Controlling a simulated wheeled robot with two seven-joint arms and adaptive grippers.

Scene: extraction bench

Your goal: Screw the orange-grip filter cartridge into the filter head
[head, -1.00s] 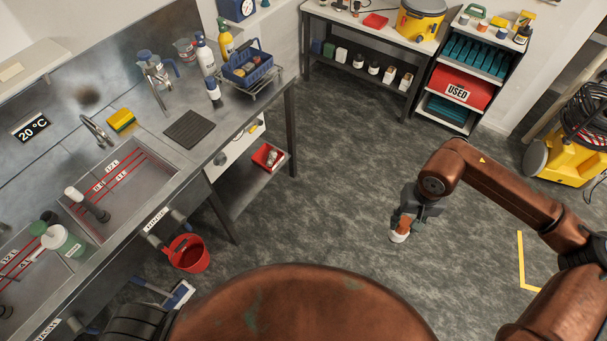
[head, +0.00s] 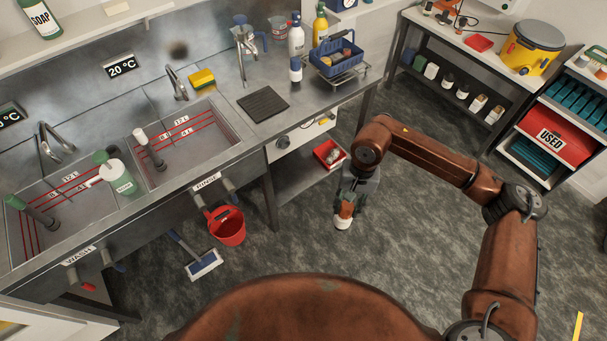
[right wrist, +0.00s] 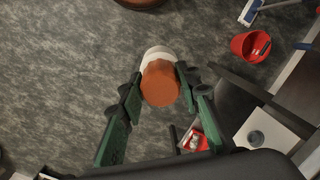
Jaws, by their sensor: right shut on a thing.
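The filter cartridge, with an orange grip (head: 347,209) and a white body (head: 343,223), hangs white end down over the dark floor, right of the bench. My right gripper (head: 348,200) is shut on its orange grip. In the right wrist view the orange end (right wrist: 160,87) sits between the green-black fingers, and the white part (right wrist: 156,54) shows beyond it. A white panel under the counter carries a round grey fitting (head: 283,142); it also shows in the right wrist view (right wrist: 256,138). I cannot tell whether this is the filter head. My left gripper is out of view.
A red tray (head: 329,154) with small items sits on the lower shelf close to the gripper. Floor around the cartridge is clear.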

